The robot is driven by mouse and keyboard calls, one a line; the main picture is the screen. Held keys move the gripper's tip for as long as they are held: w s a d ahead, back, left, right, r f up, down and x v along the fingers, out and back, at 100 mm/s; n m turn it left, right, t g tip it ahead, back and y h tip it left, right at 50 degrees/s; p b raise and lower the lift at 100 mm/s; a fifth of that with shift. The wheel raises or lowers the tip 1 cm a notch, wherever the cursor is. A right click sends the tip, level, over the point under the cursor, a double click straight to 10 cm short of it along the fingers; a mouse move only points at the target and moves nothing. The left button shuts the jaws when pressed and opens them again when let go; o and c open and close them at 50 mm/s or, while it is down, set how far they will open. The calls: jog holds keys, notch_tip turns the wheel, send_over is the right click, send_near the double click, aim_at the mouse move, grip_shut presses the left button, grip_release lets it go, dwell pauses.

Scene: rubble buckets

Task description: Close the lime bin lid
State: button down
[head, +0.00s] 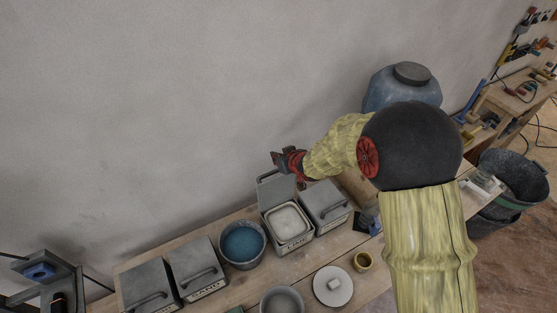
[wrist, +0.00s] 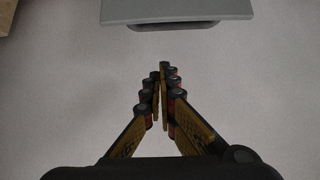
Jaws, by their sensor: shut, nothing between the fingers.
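The lime bin (head: 289,224) stands open on the bench, with pale powder inside its square opening. Its grey lid (head: 275,190) is raised at the back, towards the wall. My gripper (head: 278,160) is shut and empty, just above the top of the raised lid in the head view. In the wrist view the closed fingers (wrist: 164,75) point up the picture. A grey panel with a dark handle bar (wrist: 173,27) shows beyond the fingertips there, apart from them; it looks like the lid.
A closed grey bin (head: 324,203) stands right of the lime bin. A bucket of blue material (head: 242,243) stands left of it, with closed bins (head: 194,268) further left. The wall (head: 180,110) is close behind.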

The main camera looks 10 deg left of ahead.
notch_tip(320, 180, down, 6)
jog(key=w+a, duration=0.1)
jog(key=shift+w+a, duration=0.15)
jog(key=shift+w, duration=0.15)
dwell(0.3)
jog(key=shift+s+b, duration=0.1)
jog(key=shift+b, duration=0.3)
